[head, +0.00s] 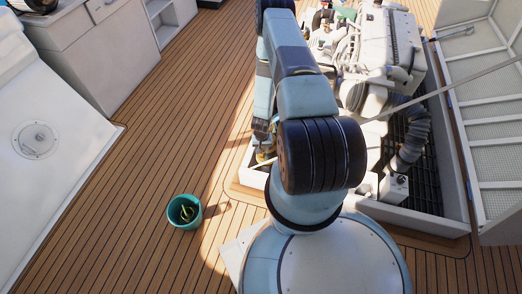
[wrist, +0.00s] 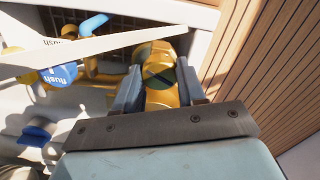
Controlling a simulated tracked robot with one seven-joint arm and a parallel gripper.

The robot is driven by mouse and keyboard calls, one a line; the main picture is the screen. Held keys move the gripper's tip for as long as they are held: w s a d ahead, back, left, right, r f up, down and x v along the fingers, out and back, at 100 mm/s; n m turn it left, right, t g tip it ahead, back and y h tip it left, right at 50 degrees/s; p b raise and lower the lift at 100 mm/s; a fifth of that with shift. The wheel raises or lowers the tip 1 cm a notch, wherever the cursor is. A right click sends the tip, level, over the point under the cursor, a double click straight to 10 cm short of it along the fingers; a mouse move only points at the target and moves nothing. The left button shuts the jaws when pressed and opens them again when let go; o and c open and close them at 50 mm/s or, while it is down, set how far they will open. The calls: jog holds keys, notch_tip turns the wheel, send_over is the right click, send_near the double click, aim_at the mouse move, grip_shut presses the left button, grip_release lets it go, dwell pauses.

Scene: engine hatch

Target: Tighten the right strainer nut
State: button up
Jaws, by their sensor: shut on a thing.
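In the wrist view, my gripper (wrist: 160,86) has its two blue-grey fingers on either side of a yellow brass strainer nut (wrist: 160,98). The fingers are shut on it, and their inner faces hide its sides. Just beyond is a round dark disc (wrist: 159,77) with a yellow line across it, set in a yellow brass body (wrist: 154,50). In the head view, my gripper (head: 262,145) reaches down at the left edge of the open hatch, beside brass-coloured parts. My arm hides much of that area, and the nut cannot be made out there.
A pale bar (wrist: 85,52) crosses the wrist view close to the fingers. A blue label reading "flush" (wrist: 62,74) and blue handles (wrist: 35,135) lie left. The hatch holds an engine (head: 385,45) and a grey hose (head: 411,135). A teal bucket (head: 184,224) stands on open deck.

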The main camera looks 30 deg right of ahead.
jog(key=m, duration=0.6)
jog(key=shift+a+m, duration=0.1)
jog(key=shift+m, duration=0.2)
jog(key=m, duration=0.6)
jog(key=shift+m, duration=0.3)
jog(key=o, duration=1.1)
jog(key=shift+c, duration=0.2)
notch_tip(320, 180, up, 14)
jog(key=shift+f, duration=0.15)
dwell(0.4)
